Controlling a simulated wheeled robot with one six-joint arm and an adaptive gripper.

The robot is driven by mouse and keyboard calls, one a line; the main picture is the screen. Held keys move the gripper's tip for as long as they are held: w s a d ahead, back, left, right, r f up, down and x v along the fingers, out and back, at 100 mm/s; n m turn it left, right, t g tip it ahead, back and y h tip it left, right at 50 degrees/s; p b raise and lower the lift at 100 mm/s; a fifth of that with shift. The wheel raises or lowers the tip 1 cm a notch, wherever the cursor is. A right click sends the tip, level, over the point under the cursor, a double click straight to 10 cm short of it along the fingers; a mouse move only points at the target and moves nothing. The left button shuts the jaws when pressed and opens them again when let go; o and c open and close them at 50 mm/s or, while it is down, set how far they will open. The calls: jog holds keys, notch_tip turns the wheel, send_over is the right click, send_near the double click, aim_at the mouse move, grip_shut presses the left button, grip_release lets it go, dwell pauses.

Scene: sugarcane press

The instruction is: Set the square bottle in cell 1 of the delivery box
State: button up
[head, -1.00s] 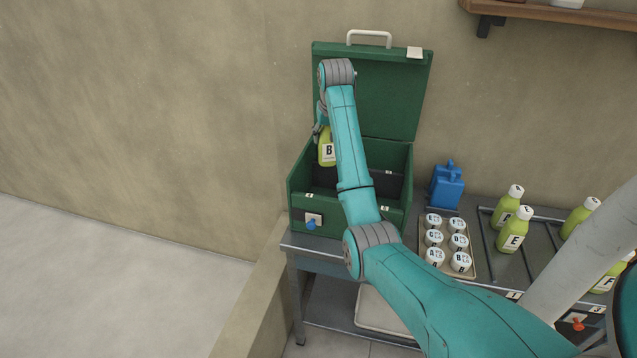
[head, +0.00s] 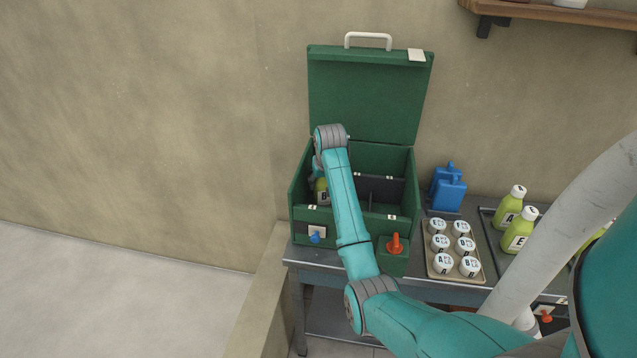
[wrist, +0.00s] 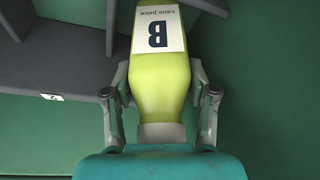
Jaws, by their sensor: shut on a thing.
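The square bottle (head: 321,192), yellow-green with a white label marked B, is inside the left part of the green delivery box (head: 400,238). In the wrist view the bottle (wrist: 160,85) sits between the fingers of my gripper (wrist: 160,108), which is shut on it near its neck. In the head view my gripper (head: 318,172) is partly hidden by my arm. The box lid stands open at the back. Dark dividers (head: 380,188) split the inside into cells. A small tag reading 2 shows in the wrist view (wrist: 50,97). The bottle's base is hidden.
More green bottles (head: 518,230) stand further right. A wall is behind.

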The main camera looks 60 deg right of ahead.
jog(key=shift+f, duration=0.2)
jog(key=shift+f, duration=0.2)
jog(key=o, duration=1.3)
jog(key=shift+r, duration=0.15)
